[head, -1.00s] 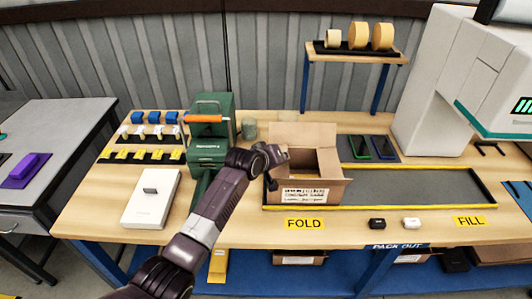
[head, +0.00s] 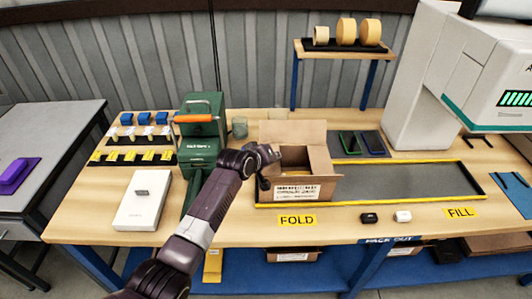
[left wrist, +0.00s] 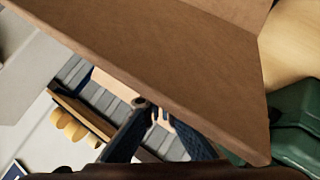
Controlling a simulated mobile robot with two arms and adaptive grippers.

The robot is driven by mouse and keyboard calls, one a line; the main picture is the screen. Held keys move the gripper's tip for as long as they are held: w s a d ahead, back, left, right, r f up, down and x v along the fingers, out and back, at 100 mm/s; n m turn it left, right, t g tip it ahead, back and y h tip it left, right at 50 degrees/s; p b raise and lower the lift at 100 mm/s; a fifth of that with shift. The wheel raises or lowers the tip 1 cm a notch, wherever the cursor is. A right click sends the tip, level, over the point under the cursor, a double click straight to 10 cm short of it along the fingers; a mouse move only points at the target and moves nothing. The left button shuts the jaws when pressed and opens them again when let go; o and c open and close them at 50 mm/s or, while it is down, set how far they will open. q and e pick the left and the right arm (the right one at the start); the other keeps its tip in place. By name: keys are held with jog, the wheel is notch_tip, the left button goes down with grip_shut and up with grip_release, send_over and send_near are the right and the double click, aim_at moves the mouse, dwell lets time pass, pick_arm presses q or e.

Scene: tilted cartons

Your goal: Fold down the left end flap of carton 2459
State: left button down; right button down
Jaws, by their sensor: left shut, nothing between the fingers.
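The open brown carton (head: 308,190) stands at the left end of the grey mat, with a printed label on its front; its number is too small to read. Its back flap (head: 293,132) stands up. My left gripper (head: 265,181) is at the carton's left side, its fingers shut and empty. The gripper hides much of the left end flap, so its angle is unclear. In the left wrist view a large cardboard panel (left wrist: 180,60) crosses the top, close to the shut fingertips (left wrist: 152,108); contact cannot be told. My right gripper is not in view.
A green machine (head: 203,130) with an orange handle stands left of the carton, close to my arm. A white box (head: 148,200) lies at the front left. Tape rolls (head: 345,32) sit on a raised shelf behind. The grey mat (head: 410,182) is clear to the right.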

pick_arm(q)
jog(key=shift+a+p, duration=0.3)
jog(key=shift+a, duration=0.45)
jog(key=r+p, duration=0.1)
jog(key=r, duration=0.1)
jog(key=r+p, duration=0.2)
jog(key=shift+w+a+p, duration=0.15)
jog(key=shift+a+p, duration=0.05)
jog(key=shift+p, duration=0.1)
jog(key=shift+s+a+r, duration=0.15)
jog(key=shift+s, duration=0.15)
jog(key=s+a+r+b, duration=0.1)
jog(key=s+r, duration=0.5)
jog(key=shift+s+a+r+b, duration=0.2)
jog(key=shift+s+a+b, duration=0.1)
jog(key=shift+s+b, duration=0.05)
